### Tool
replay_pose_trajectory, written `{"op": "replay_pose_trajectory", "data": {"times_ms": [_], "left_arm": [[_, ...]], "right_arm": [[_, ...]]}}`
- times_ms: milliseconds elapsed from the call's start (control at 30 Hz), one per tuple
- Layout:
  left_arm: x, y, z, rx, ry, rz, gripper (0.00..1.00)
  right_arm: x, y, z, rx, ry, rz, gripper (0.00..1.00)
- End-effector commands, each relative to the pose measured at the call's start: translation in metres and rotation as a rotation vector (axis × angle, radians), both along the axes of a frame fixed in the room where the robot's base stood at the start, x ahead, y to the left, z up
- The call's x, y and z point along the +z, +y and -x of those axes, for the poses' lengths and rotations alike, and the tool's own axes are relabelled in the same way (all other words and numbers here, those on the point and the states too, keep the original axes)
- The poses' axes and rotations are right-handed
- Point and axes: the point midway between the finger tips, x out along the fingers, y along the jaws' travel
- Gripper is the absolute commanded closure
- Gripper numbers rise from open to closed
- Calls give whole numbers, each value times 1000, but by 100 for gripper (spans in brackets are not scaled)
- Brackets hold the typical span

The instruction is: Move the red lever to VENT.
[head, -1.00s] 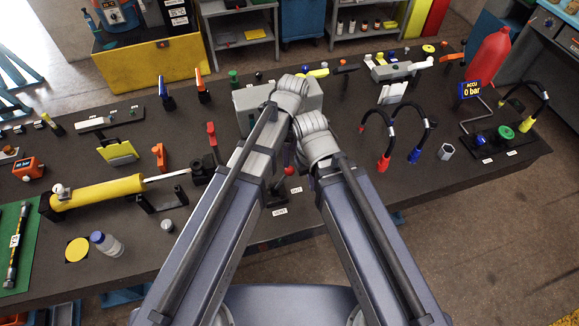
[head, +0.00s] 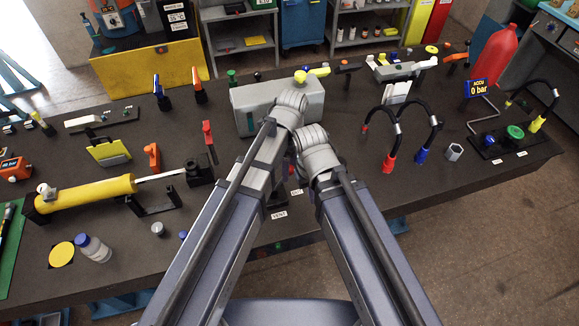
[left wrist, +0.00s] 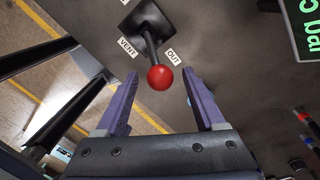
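The red lever shows in the left wrist view as a dark stem with a round red knob (left wrist: 160,77) on a black square base (left wrist: 135,18). The VENT label (left wrist: 128,47) lies left of the stem and the OUT label (left wrist: 173,57) right of it; the knob shows between the two. My left gripper (left wrist: 160,92) is open, one finger on each side of the knob with visible gaps. In the head view my arms mostly hide the lever; the VENT label (head: 279,215) shows. My right gripper is hidden there.
A grey box (head: 250,103) stands behind my wrists. A yellow cylinder (head: 85,193) with a rod lies to the left. Black hoses with red and blue ends (head: 421,155) arch to the right.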

Motion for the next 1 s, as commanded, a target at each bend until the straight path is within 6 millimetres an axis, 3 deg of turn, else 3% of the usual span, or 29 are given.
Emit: {"op": "replay_pose_trajectory", "data": {"times_ms": [67, 633, 1000], "left_arm": [[0, 0, 0, 0, 0, 0, 37], [0, 0, 0, 0, 0, 0, 100], [0, 0, 0, 0, 0, 0, 100]], "right_arm": [[0, 0, 0, 0, 0, 0, 100], [0, 0, 0, 0, 0, 0, 100], [0, 0, 0, 0, 0, 0, 100]]}}
